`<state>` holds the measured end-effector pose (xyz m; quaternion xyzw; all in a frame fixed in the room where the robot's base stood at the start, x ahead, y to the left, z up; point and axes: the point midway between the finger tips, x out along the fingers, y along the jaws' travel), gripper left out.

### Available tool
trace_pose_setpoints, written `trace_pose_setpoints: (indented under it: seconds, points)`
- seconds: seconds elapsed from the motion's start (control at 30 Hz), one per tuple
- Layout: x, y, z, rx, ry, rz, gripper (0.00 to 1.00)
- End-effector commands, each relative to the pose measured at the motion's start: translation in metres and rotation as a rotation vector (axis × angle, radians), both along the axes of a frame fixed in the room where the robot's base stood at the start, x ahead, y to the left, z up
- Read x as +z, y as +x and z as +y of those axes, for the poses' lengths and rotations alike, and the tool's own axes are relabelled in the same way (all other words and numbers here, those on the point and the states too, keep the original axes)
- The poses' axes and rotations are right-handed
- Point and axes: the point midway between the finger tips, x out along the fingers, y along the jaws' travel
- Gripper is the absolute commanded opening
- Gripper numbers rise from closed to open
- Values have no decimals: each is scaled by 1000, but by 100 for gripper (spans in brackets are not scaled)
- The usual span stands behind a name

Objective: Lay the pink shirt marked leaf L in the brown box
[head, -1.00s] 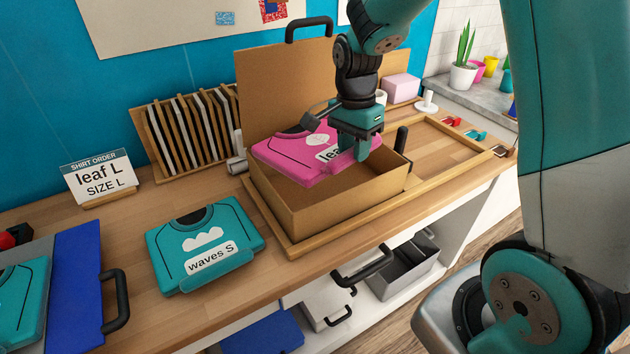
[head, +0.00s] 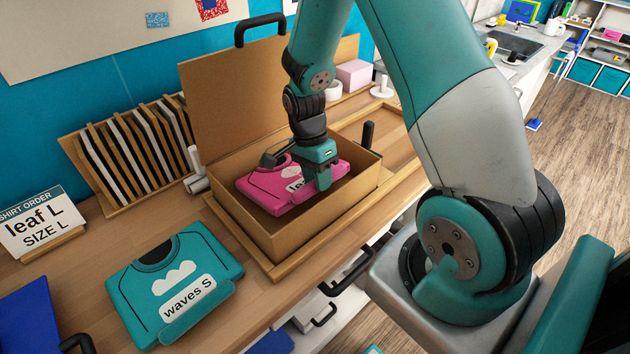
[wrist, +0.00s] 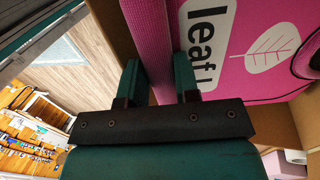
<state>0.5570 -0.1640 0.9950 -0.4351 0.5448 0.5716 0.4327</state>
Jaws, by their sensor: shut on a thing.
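The folded pink shirt (head: 266,186), with a white label reading "leaf" and a leaf print, lies within the walls of the open brown box (head: 281,242). My gripper (head: 322,182) is shut on the shirt's near right edge. In the wrist view my two fingers (wrist: 160,85) are on either side of the pink edge, and the label (wrist: 207,40) is next to them. The shirt looks low in the box, but I cannot tell whether it touches the bottom. My gripper hides part of the label.
The box's lid (head: 245,95) stands open behind. A teal "waves S" shirt (head: 172,275) lies left of the box on the table. A slatted rack (head: 130,150) and the order sign (head: 42,222) stand behind it. A wooden tray frame (head: 400,150) is to the right.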

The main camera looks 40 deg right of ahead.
Motion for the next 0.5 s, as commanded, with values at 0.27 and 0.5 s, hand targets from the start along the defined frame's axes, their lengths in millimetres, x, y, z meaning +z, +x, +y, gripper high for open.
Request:
trace_pose_setpoints:
  seconds: [0.27,0.5]
  points:
    - [-19,1,1,3,0,-3,2]
    - [-22,1,2,5,0,-2,2]
